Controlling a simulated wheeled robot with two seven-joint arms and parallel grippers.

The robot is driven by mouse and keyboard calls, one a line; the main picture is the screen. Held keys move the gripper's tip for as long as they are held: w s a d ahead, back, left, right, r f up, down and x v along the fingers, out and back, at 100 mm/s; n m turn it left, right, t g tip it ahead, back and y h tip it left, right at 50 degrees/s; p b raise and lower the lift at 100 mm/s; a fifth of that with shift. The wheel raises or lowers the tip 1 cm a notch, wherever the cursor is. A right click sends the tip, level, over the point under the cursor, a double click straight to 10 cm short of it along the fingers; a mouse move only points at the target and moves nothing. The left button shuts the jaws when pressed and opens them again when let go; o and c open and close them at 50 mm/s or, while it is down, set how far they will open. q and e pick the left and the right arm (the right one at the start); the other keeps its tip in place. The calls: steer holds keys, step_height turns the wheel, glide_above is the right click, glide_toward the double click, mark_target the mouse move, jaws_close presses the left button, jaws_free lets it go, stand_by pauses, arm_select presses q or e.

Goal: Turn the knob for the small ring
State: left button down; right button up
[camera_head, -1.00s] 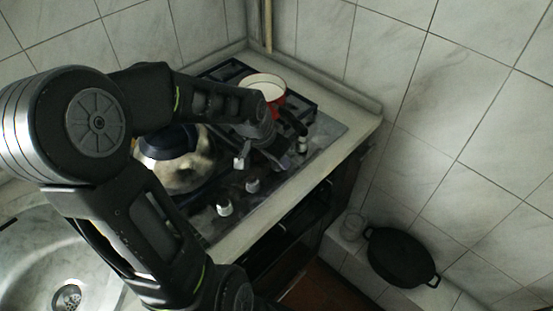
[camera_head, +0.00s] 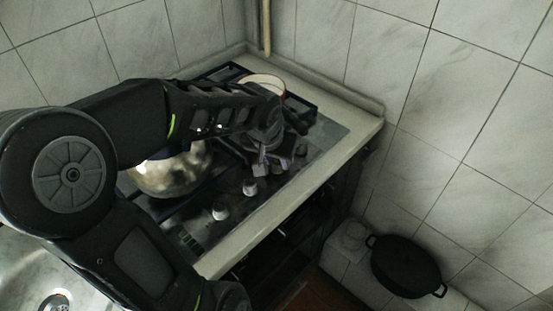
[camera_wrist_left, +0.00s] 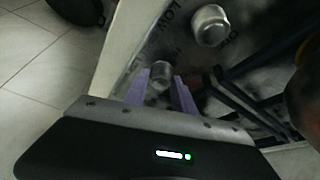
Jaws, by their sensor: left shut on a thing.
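The stove (camera_head: 318,150) has a row of pale round knobs along its front edge. My left gripper (camera_head: 270,167) is at the row's far part, past a pale knob (camera_head: 250,186) and a nearer knob (camera_head: 221,211). In the left wrist view its two purple fingers (camera_wrist_left: 160,92) stand on either side of a metal knob (camera_wrist_left: 160,74) and are shut on it. Another knob (camera_wrist_left: 210,25) is free at the upper right there. Which ring the held knob serves cannot be read. My right gripper is not in view.
A shiny metal pot (camera_head: 172,174) stands on the near side of the stove, partly behind my arm. A pot with a pale rim (camera_head: 266,78) is at the back, mostly hidden by my arm. A black pan (camera_head: 406,266) is lower right, clear of the stove.

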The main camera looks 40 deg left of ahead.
arm_select(q)
steer(key=c, duration=1)
jaws_free()
steer(key=shift+c, duration=0.2)
steer(key=shift+r, duration=0.1)
steer(key=a+v, duration=0.1)
steer(key=v, duration=0.6)
steer(key=shift+d+r, duration=0.35)
steer(key=shift+d, duration=0.2)
steer(key=shift+s, duration=0.15)
